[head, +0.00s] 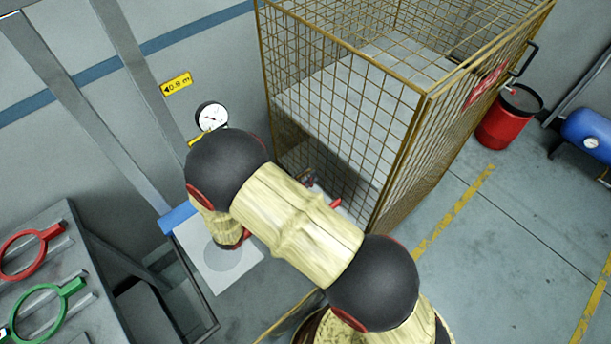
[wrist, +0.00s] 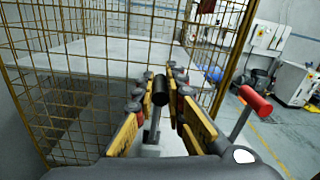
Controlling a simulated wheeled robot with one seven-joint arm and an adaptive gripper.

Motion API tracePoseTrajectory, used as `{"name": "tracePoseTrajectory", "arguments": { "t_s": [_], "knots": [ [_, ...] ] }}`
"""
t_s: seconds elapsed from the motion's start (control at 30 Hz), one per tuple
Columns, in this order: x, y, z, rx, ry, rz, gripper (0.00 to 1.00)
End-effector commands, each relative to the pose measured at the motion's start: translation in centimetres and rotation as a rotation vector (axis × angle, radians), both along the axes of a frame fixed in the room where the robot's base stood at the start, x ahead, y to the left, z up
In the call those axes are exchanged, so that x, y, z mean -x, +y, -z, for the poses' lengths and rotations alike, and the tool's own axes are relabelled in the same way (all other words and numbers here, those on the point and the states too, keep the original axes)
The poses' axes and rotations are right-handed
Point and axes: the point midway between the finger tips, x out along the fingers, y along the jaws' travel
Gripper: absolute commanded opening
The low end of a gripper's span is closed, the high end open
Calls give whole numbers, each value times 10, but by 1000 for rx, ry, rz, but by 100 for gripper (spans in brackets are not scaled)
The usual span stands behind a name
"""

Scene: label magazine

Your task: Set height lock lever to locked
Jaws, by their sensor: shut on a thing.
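In the wrist view, my gripper (wrist: 160,92) has its yellow-padded fingers on either side of a lever with a black grip (wrist: 160,82) and a grey stem. The fingers are shut on this lever, which stands roughly upright. A second lever with a red grip (wrist: 256,99) stands to the right, apart from the fingers and tilted. A red grip (head: 335,203) also shows in the head view beside my arm. No label shows which one is the height lock lever. My arm hides most of the gripper and the black-gripped lever in the head view.
A yellow mesh cage (head: 425,100) stands just beyond the gripper, around a grey slab. A pressure gauge (head: 211,117) is at the wall. A red drum (head: 507,120) and a blue tank (head: 588,135) stand at the right.

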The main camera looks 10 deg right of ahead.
Motion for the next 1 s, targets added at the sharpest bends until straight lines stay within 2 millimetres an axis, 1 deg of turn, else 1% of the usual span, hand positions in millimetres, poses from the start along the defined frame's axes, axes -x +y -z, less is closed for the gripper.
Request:
{"name": "tracePoseTrajectory", "arguments": {
  "t_s": [0.27, 0.47, 0.8, 1.0],
  "knots": [
    [9, -6, 1, -62, -92, 0, 0],
    [22, -14, 5, -154, -228, 0, 0],
    [43, -29, 19, -331, -492, 0, 0],
    [52, -35, 28, -420, -621, 0, 0]
  ]
}}
